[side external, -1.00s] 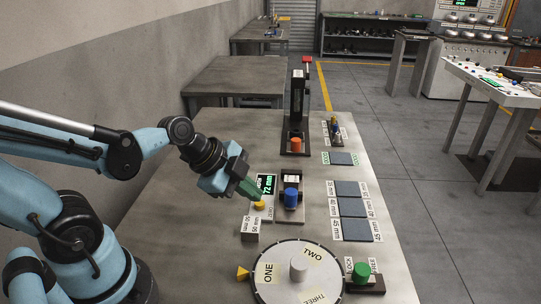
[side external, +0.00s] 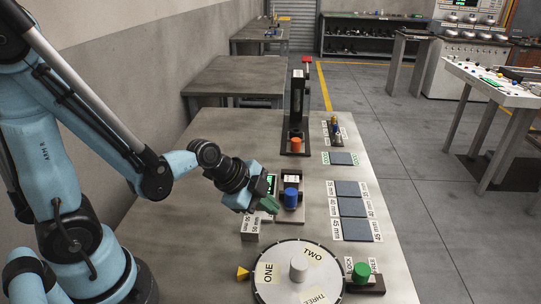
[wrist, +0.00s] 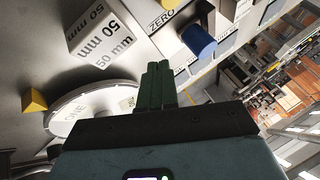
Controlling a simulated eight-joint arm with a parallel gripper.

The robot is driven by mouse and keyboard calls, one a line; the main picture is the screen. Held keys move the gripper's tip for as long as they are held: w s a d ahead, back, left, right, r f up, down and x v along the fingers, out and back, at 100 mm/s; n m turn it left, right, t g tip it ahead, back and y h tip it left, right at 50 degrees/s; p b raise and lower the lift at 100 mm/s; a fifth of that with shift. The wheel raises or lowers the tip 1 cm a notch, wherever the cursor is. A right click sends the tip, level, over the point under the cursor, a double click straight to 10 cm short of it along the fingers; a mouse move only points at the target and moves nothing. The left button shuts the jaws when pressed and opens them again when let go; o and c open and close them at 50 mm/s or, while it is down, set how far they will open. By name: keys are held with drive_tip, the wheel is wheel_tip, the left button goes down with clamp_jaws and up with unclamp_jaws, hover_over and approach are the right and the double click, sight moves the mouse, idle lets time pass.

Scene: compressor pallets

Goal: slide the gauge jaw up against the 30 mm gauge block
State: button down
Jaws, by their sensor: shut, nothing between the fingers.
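The gauge (side external: 306,210) is a grey base on the bench with a blue knob (side external: 291,194) on its slide; the knob also shows in the wrist view (wrist: 199,40). A display (side external: 272,181) beside it is mostly covered by my gripper. My gripper (side external: 272,206) is shut and empty, its green fingers just left of the blue knob; contact cannot be told. In the wrist view its fingertips (wrist: 157,68) are below the knob. A grey block (side external: 250,228) stands near the gauge's front left. In the wrist view this block (wrist: 100,38) reads 50 mm; I read no 30 mm label.
A round dial (side external: 275,289) with a grey hub and a yellow pointer (side external: 242,273) lies in front. A green knob (side external: 361,270) is at its right. Dark pads (side external: 352,208) with size labels lie right of the gauge. A black post (side external: 297,95) stands behind.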

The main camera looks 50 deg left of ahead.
sight(279, 195)
drive_tip(key=shift+w+d+f, duration=0.1)
drive_tip(key=shift+w+f, duration=0.1)
drive_tip(key=shift+f, duration=0.05)
drive_tip(key=shift+w+a, duration=0.35)
drive_tip(key=shift+w, duration=0.6)
drive_tip(key=shift+w+a, duration=0.3)
drive_tip(key=shift+w, duration=0.6)
drive_tip(key=w+a, duration=0.4)
drive_tip(key=shift+w+a+r, duration=0.1)
drive_tip(key=shift+w+a, duration=0.2)
drive_tip(key=shift+a, duration=0.05)
drive_tip(key=s, duration=0.1)
drive_tip(key=s+d, duration=0.1)
drive_tip(key=s, duration=0.1)
drive_tip(key=s+d, duration=0.1)
drive_tip(key=s, duration=0.1)
drive_tip(key=shift+s+r, duration=0.15)
drive_tip(key=shift+r, duration=0.2)
drive_tip(key=v, duration=0.9)
drive_tip(key=shift+d, duration=0.1)
